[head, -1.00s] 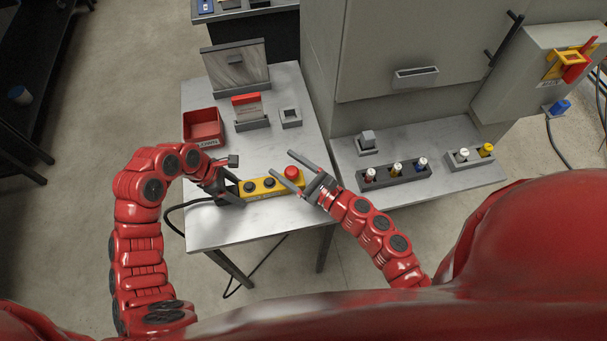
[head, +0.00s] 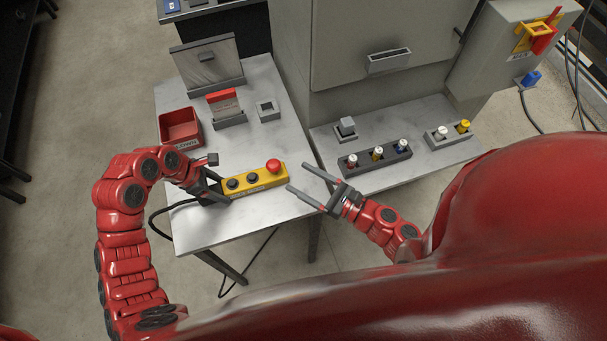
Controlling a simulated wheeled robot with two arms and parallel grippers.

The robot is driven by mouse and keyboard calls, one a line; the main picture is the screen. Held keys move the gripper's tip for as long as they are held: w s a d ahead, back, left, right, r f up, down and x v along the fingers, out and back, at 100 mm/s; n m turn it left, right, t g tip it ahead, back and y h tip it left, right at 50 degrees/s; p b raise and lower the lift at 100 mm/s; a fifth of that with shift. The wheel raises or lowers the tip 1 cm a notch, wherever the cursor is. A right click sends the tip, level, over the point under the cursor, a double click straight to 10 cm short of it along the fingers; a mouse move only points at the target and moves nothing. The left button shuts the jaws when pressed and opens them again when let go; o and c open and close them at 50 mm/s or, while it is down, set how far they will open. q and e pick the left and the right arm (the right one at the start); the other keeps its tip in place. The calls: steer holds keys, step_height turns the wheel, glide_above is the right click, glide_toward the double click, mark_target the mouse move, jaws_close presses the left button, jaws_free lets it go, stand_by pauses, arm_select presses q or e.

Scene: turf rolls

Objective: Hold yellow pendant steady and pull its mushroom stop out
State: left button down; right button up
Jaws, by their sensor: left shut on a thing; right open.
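The yellow pendant (head: 252,180) lies on the grey metal table, with two black buttons and a red mushroom stop (head: 273,166) at its right end. A black cable runs from its left end. My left gripper (head: 214,188) is shut on the pendant's left end; the exact finger contact is partly hidden. My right gripper (head: 305,181) is open and empty, to the right of the mushroom stop and apart from it. Its two fingers point left, near the table's right edge. Whether the stop is pressed in or out cannot be told.
A red bin (head: 180,128), a card holder (head: 226,108) and a small grey block (head: 268,110) stand behind the pendant. A grey rack (head: 376,157) with several coloured plugs is on the right table. The grey cabinet (head: 385,30) stands at the back.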

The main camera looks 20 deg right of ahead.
arm_select(q)
jaws_free()
steer(key=shift+r, duration=0.1)
